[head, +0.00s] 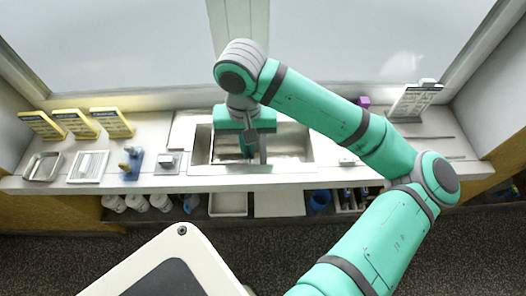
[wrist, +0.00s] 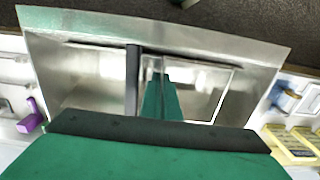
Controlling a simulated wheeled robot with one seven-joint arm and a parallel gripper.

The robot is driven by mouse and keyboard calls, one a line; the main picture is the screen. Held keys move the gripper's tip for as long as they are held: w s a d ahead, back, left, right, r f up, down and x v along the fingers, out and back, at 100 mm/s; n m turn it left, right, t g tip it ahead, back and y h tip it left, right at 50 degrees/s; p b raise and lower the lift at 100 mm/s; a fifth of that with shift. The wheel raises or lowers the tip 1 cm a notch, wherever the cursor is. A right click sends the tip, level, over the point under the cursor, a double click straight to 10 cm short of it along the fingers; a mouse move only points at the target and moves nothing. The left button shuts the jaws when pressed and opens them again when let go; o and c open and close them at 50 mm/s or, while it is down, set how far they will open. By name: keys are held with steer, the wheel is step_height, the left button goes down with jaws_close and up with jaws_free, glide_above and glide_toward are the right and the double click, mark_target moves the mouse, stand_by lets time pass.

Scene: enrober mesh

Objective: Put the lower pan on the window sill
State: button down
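A broad, shiny metal pan or basin (head: 290,142) with a wide flat rim is set in the middle of the counter. It fills most of the wrist view (wrist: 85,38). My gripper (head: 254,150) points down over its left half, and nothing is visibly lifted in it. A dark finger shows in the wrist view (wrist: 132,80); reflections hide the other finger and the gap. A pale shallow tray (head: 228,204) lies on the shelf below. Which piece is the lower pan is not clear. The window sill (head: 160,98) runs behind the counter, under the glass.
On the counter's left are a small metal tray (head: 43,167), a wire rack (head: 88,166), a blue tool (head: 132,163) and yellow cards (head: 75,123). A purple block (head: 363,101) and a sign stand (head: 413,100) stand at right. Bare counter lies at front right.

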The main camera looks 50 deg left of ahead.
steer(key=shift+w+a+f, duration=0.2)
steer(key=shift+w+f, duration=0.85)
steer(key=shift+f, duration=0.55)
steer(key=shift+w+a+f, duration=0.15)
steer(key=shift+w+f, duration=0.9)
steer(key=shift+f, duration=0.5)
steer(key=shift+w+a+f, duration=0.2)
steer(key=shift+w+f, duration=0.85)
steer(key=shift+f, duration=0.55)
steer(key=shift+f, duration=0.15)
steer(key=c, duration=2)
jaws_free()
step_height(320, 180, up, 11)
steer(key=shift+s+f, duration=0.15)
steer(key=shift+r, duration=0.75)
